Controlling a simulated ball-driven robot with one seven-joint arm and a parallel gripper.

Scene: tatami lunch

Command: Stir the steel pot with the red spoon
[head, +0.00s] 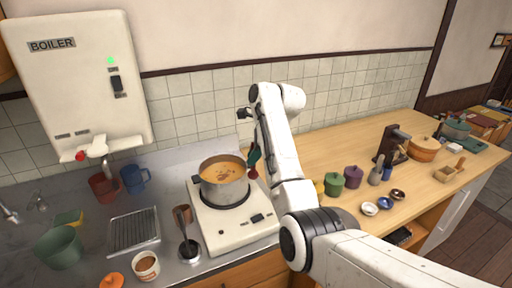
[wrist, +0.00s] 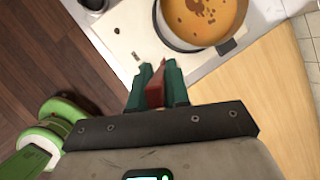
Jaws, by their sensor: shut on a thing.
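The steel pot (head: 226,194) stands on the burner of the white cooker and holds orange soup (head: 222,171) with brown bits. In the wrist view the pot (wrist: 185,46) is at the top, just ahead of my fingers. My gripper (head: 254,160) is just right of the pot, outside its rim. Its teal fingers (wrist: 157,70) are shut on the red spoon (wrist: 155,93). A small red part of the spoon (head: 253,174) shows below the fingers in the head view. Most of the spoon is hidden, and I cannot tell where its far end is.
The white cooker (head: 213,222) stands on the counter. A dark utensil (head: 187,246) stands left of its front, beside a white cup (head: 146,266). A green lidded jar (head: 334,184) and small bowls (head: 385,203) stand to the right. The wooden counter behind my arm (head: 340,150) is mostly clear.

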